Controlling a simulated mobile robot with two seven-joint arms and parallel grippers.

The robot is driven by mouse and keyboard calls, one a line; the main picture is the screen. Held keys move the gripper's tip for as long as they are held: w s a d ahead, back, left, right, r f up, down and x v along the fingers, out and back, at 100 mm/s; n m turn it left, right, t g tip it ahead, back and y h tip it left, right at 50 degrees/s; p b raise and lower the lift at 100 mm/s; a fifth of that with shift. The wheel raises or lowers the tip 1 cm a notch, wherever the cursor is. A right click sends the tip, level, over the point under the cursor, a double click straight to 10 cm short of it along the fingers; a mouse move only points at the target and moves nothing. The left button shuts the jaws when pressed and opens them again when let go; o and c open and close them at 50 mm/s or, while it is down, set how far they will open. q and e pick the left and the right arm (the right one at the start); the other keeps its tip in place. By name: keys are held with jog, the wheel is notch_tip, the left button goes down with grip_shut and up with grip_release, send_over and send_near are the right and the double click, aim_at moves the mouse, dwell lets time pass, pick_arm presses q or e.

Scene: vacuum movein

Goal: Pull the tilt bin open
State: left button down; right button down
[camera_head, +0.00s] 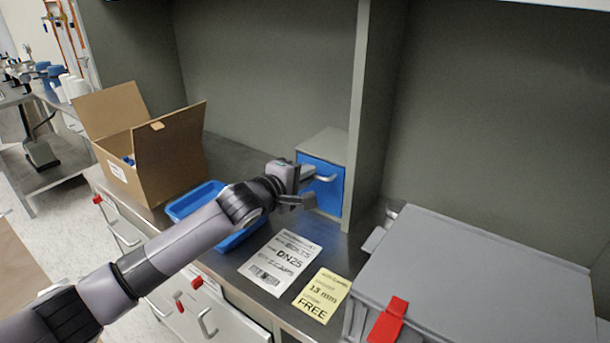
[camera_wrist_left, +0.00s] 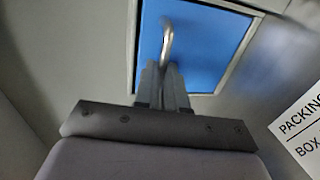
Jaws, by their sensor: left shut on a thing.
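The tilt bin is a small grey box with a blue front (camera_head: 322,185) and a pale bar handle (camera_head: 326,178). It stands on the counter against the divider wall. The blue front looks closed, nearly flush with its frame. My left gripper (camera_head: 309,184) reaches in from the left and is at the handle. In the left wrist view the blue front (camera_wrist_left: 205,45) fills the top middle, and the curved handle (camera_wrist_left: 167,38) runs down into the closed fingers of my left gripper (camera_wrist_left: 162,75). The fingers are shut on the handle. My right gripper is not in view.
An open cardboard box (camera_head: 165,160) and a blue tray (camera_head: 190,203) stand left of the bin. A white label sheet (camera_head: 280,262) and a yellow card (camera_head: 322,295) lie in front. A grey lidded case (camera_head: 490,280) with a red latch stands at right.

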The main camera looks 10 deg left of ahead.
pick_arm(q)
jog(key=shift+f, duration=0.1)
dwell(0.8)
jog(key=s+f+t+b, duration=0.1)
jog(key=b, duration=0.1)
jog(key=s+a+f+t+h+b, duration=0.1)
jog(key=b, duration=0.1)
jog(key=s+f+t+b, duration=0.1)
jog(key=s+b, duration=0.1)
jog(key=shift+s+a+t+h, duration=0.1)
jog(key=shift+a+t+h, duration=0.2)
jog(key=shift+a+t, duration=0.1)
jog(key=shift+s+a+f, duration=0.1)
jog(key=shift+s+f, duration=0.15)
jog(key=shift+f, duration=0.1)
jog(key=shift+s+f+p, duration=0.2)
jog(key=shift+f+p, duration=0.05)
jog(key=shift+p, duration=0.05)
jog(key=shift+f, duration=0.2)
